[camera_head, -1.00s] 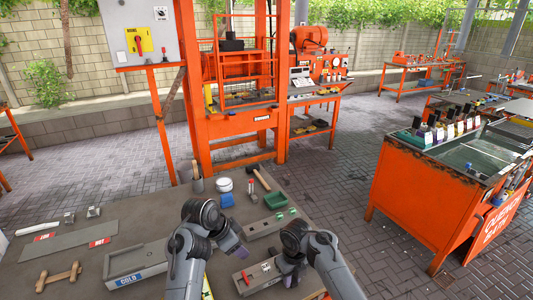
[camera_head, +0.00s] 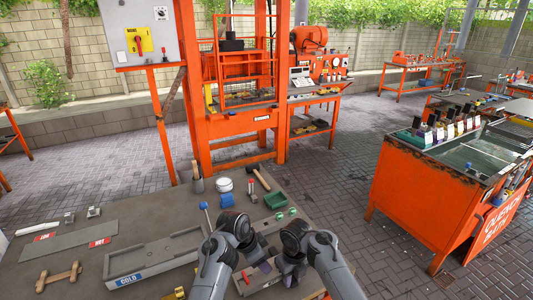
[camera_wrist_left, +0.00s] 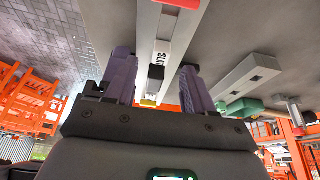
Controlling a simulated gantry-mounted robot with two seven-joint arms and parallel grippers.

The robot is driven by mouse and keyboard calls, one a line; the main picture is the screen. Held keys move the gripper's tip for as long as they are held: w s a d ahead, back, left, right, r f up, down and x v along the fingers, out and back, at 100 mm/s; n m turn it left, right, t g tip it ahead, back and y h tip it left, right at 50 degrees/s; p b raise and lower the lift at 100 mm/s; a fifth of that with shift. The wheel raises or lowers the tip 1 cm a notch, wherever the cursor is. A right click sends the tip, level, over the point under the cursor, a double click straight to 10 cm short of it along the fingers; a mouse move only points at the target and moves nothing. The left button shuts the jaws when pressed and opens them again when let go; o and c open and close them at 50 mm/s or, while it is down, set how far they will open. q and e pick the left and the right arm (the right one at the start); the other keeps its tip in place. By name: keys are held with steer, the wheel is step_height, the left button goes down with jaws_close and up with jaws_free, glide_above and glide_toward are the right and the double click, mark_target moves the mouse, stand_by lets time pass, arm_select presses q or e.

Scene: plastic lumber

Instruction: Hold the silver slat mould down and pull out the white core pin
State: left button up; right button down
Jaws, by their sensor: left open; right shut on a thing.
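The silver slat mould (camera_head: 246,279) lies at the front edge of the bench, partly covered by both arms. In the left wrist view the long grey mould (camera_wrist_left: 180,35), with a red label and black lettering, runs between my fingers. My left gripper (camera_head: 262,262) is open, its purple fingers above and either side of the mould; they also show in the left wrist view (camera_wrist_left: 158,92). My right gripper (camera_head: 284,275) is low at the mould's right side, shut on what appears to be the white core pin, which its fingers hide.
A grey tray marked COLD (camera_head: 150,257) lies left of the arms. A wooden-handled tool (camera_head: 58,273) lies front left.

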arm_select(q)
steer(key=shift+x, duration=1.85)
jaws_close()
steer(key=shift+r, duration=0.55)
steer(key=shift+r, duration=3.45)
arm_select(e)
steer(key=shift+f, duration=0.1)
steer(key=c, duration=0.8)
jaws_free()
